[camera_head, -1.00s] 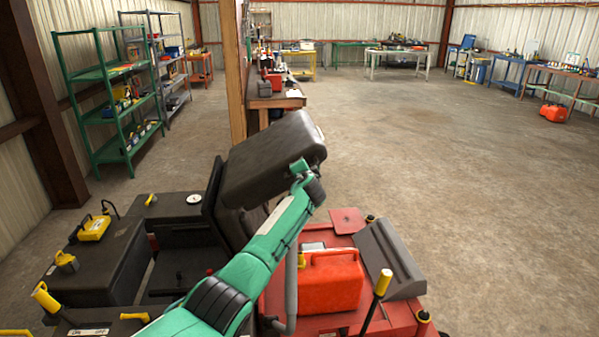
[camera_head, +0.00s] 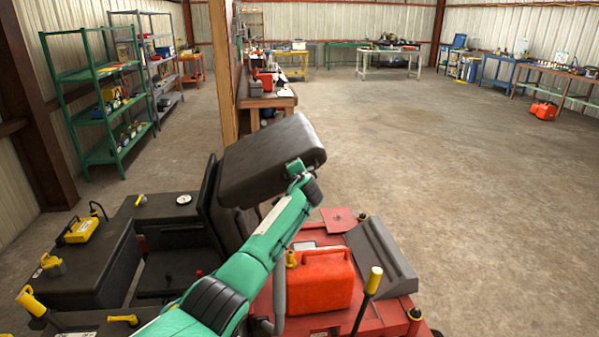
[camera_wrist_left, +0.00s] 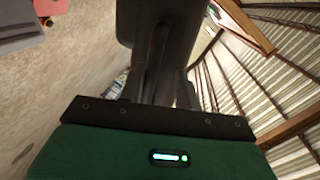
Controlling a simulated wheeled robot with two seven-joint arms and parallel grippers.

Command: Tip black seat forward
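The black seat (camera_head: 268,160) stands on the red and black ride-on machine in the head view. Its thick upper cushion is tilted, and a darker part below it (camera_head: 222,205) leans toward the open black bay. My teal left arm reaches up from the bottom, and its wrist end is at the cushion's lower right edge. In the left wrist view my left gripper (camera_wrist_left: 165,65) shows as dark fingers reaching up to the dark seat (camera_wrist_left: 175,22). The fingertips and any gap between them are hard to make out. My right gripper is not in view.
A red can (camera_head: 315,282) and a grey sloped cover (camera_head: 380,258) sit on the machine's right side, with yellow-handled levers nearby. Yellow-topped parts (camera_head: 82,230) are on the left side. A wooden post (camera_head: 222,75) and green shelf (camera_head: 95,100) stand behind.

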